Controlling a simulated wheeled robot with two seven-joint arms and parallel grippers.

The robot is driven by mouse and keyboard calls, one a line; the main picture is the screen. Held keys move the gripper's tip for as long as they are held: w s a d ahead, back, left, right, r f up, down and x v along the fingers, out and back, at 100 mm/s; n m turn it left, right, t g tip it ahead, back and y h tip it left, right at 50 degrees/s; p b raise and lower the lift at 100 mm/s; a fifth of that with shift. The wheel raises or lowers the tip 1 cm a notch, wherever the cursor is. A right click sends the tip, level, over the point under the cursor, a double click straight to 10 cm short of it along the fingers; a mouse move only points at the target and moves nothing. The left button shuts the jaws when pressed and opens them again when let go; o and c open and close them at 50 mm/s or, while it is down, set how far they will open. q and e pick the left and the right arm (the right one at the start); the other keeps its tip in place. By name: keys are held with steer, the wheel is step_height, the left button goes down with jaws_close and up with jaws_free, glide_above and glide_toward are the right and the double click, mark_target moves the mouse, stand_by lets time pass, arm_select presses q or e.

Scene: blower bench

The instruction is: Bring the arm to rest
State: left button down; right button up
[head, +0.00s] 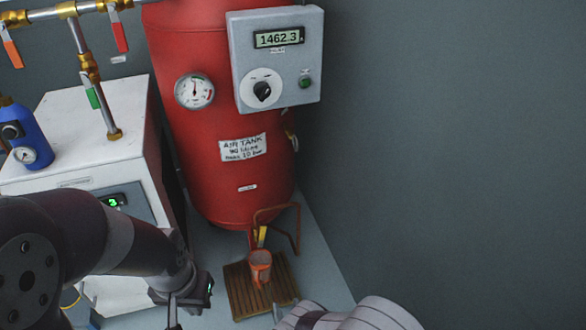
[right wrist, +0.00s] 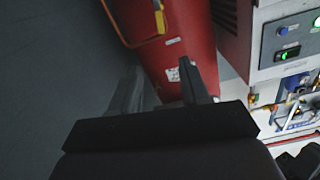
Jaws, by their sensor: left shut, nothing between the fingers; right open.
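My left arm reaches in from the left in the head view, in front of the white cabinet. Its gripper (head: 173,318) points down at the bottom edge, shut and empty, with its tips partly cut off. My right arm shows only in part at the bottom of the head view, right of the wooden slatted mat (head: 240,291). In the right wrist view my right gripper (right wrist: 160,82) is open with nothing between its two fingers. The red air tank (right wrist: 190,35) lies beyond the fingers.
The red tank (head: 215,110) carries a gauge (head: 194,91) and a grey control box (head: 306,65) reading 1462.3. The white cabinet (head: 95,150) holds a blue canister (head: 27,135). Bare wall fills the right.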

steer(key=w+r+m+g+h+p, duration=0.1)
steer(key=w+r+m+g+h, duration=0.25)
steer(key=w, duration=0.55)
steer(key=w+d+r+n+g+p, duration=0.1)
steer(key=d+r+n+g+p, duration=0.1)
steer(key=d+r+g, duration=0.6)
steer(key=s+d+r+g+h+p, duration=0.1)
steer(key=s+d+r+g, duration=0.1)
steer(key=s+d+r, duration=0.65)
steer(key=s+d+r+g+h, duration=0.1)
steer(key=s+d+r+g, duration=0.15)
steer(key=s+r, duration=0.6)
arm_select(q)
step_height(320, 180, up, 42)
steer(key=p, duration=3.8)
arm_select(e)
step_height(320, 180, up, 35)
steer(key=s, duration=0.2)
steer(key=shift+d+f, duration=0.2)
